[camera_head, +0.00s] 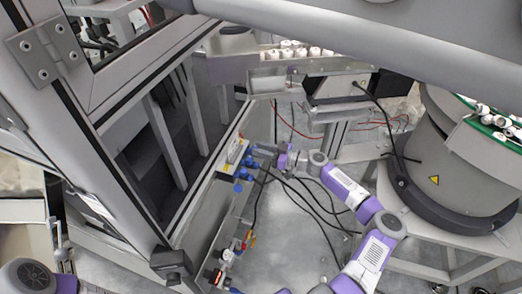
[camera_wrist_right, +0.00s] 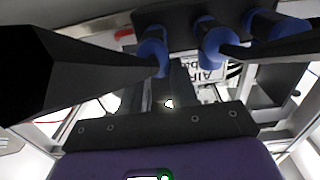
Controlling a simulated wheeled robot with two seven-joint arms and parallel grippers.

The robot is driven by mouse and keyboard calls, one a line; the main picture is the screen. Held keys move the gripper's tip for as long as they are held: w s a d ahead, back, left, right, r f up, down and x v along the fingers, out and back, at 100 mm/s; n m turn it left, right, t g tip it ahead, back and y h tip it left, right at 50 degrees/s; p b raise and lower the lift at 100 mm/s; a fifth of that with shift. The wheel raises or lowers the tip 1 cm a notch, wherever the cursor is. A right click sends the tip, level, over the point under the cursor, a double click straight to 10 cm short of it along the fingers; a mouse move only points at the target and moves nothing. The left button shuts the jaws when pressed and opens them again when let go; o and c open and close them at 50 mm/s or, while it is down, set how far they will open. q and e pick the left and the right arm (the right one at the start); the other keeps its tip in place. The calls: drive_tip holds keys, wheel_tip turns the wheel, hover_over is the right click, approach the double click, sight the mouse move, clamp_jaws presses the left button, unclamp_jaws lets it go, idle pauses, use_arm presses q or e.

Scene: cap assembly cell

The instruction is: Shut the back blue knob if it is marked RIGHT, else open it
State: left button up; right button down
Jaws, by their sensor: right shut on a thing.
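Several blue knobs (camera_head: 239,187) sit on a small valve block at the edge of the grey cabinet in the head view. My right gripper (camera_head: 268,154) reaches in from the right at the upper knobs there. In the right wrist view, blue knobs (camera_wrist_right: 152,51) hang in a row from a dark block, and the black fingers of my right gripper (camera_wrist_right: 190,58) come in from both sides among them. It is shut on a blue knob; which one is hard to tell. No RIGHT marking can be read. My left gripper is out of view.
A large grey cabinet frame (camera_head: 130,60) stands at the left. Black hoses (camera_head: 320,205) run close to my right gripper. Coloured fittings (camera_head: 226,255) sit lower along the cabinet edge. A round grey feeder (camera_head: 450,165) with white caps stands at the right.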

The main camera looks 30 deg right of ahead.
drive_tip(key=shift+w+d+n+g+y, duration=0.1)
drive_tip(key=shift+w+n+g+y, duration=0.05)
drive_tip(key=shift+n+g+y, duration=0.65)
drive_tip(key=shift+w+d+n+g+y, duration=0.15)
drive_tip(key=shift+n+g+y, duration=0.5)
drive_tip(key=shift+g, duration=0.3)
drive_tip(key=shift+w+d+n+g+y, duration=0.1)
drive_tip(key=shift+w+n+g+y, duration=0.05)
drive_tip(key=shift+n+g+y, duration=1)
drive_tip(key=shift+n+g, duration=0.2)
drive_tip(key=shift+g, duration=0.4)
drive_tip(key=c, duration=0.9)
unclamp_jaws()
drive_tip(key=shift+o, duration=0.2)
drive_tip(key=shift+d, duration=0.15)
